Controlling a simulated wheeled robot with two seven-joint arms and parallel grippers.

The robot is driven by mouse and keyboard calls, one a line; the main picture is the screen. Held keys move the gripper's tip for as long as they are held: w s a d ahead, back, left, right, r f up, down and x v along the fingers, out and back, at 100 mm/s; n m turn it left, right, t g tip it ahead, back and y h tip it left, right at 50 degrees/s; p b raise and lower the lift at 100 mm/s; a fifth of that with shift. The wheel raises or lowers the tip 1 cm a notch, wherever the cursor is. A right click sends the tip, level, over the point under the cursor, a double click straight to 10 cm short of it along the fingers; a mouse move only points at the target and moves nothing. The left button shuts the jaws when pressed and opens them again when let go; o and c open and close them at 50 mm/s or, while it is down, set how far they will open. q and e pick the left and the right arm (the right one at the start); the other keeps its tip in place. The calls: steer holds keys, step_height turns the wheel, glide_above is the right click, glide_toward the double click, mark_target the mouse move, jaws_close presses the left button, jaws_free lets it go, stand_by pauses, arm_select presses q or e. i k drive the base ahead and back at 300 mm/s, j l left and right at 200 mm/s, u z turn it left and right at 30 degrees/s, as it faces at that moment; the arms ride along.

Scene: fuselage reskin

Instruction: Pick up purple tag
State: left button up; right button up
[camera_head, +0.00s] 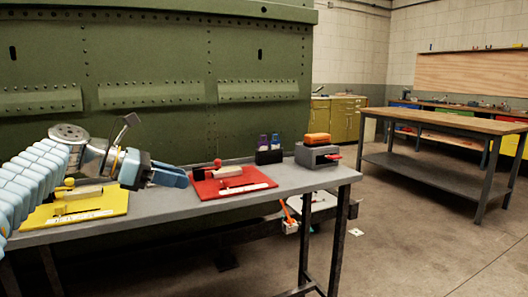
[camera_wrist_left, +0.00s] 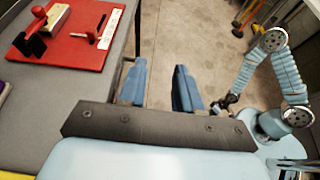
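Two small purple upright pieces (camera_head: 269,141) stand in a black holder (camera_head: 269,157) at the back of the grey table in the head view. I cannot tell which of them is the purple tag. My left gripper (camera_head: 184,179) is over the table, left of the holder, between the yellow and red boards. In the left wrist view my left gripper (camera_wrist_left: 160,68) has its blue fingers apart with nothing between them. My other arm shows at the right of the left wrist view; its dark end (camera_wrist_left: 226,101) is too small to read.
The grey table (camera_head: 300,181) carries a yellow board (camera_head: 112,201), a red board (camera_head: 210,190) with a block and red knob, and a grey box (camera_head: 318,155) with an orange top. A green riveted panel (camera_head: 150,60) rises behind. A wooden workbench (camera_head: 450,121) stands apart at right.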

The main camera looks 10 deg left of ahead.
mark_target(262, 146)
steer(key=i, duration=1.4)
